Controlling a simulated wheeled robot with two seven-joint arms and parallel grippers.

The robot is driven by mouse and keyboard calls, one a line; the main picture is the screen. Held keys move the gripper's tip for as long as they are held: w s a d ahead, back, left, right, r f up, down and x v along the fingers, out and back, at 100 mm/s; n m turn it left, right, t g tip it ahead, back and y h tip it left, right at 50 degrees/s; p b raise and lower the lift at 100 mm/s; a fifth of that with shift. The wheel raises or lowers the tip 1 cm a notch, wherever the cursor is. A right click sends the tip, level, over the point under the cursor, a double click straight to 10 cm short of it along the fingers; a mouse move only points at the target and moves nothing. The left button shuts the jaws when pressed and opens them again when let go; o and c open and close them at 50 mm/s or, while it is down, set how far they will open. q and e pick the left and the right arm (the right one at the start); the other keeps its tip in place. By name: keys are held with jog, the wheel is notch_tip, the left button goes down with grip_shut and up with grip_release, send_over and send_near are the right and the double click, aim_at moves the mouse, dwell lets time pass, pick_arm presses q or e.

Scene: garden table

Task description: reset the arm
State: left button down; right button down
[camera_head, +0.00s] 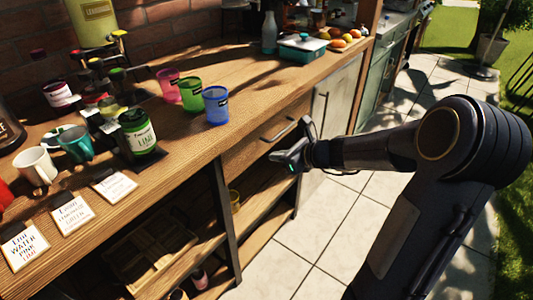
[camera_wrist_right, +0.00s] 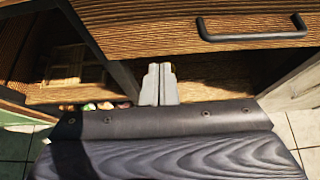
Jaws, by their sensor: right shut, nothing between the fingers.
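My right gripper (camera_head: 290,156) is shut and empty in the head view. It hangs in front of the wooden counter (camera_head: 258,90), below its top edge and near the drawer handle (camera_head: 279,131). In the right wrist view the two grey fingers (camera_wrist_right: 158,85) are together, with the open shelf behind them and the drawer's dark handle (camera_wrist_right: 252,27) up to the right. My right arm (camera_head: 375,150) reaches in from the right. My left gripper is not in view.
Pink, green and blue cups (camera_head: 216,105) stand near the counter's front edge. A green-labelled jar (camera_head: 138,132), white mug (camera_head: 36,166), teal mug (camera_head: 75,144) and several recipe cards (camera_head: 72,214) are at the left. The tiled floor (camera_head: 320,235) before the counter is clear.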

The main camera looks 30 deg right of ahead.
jog(key=shift+p+v, duration=0.35)
jog(key=shift+v, duration=2.2)
jog(key=s+a+r+n+g+y, duration=0.1)
jog(key=s+a+r+n+g, duration=0.1)
jog(key=s+a+n, duration=0.4)
jog(key=s+a+r+n+g+y, duration=0.1)
jog(key=s+a+r+n, duration=0.2)
jog(key=s+a+n, duration=0.35)
jog(key=s+a+f+n+g+h, duration=0.1)
jog(key=s+f+n, duration=0.1)
jog(key=s+n, duration=0.45)
jog(key=s+a+f+n+g+h, duration=0.15)
jog(key=s+n, duration=0.25)
jog(key=n, duration=0.6)
notch_tip(320, 180, up, 12)
jog(key=p, duration=1.2)
jog(key=shift+n+p, duration=0.3)
jog(key=shift+n, duration=0.1)
jog(key=shift+f, duration=0.15)
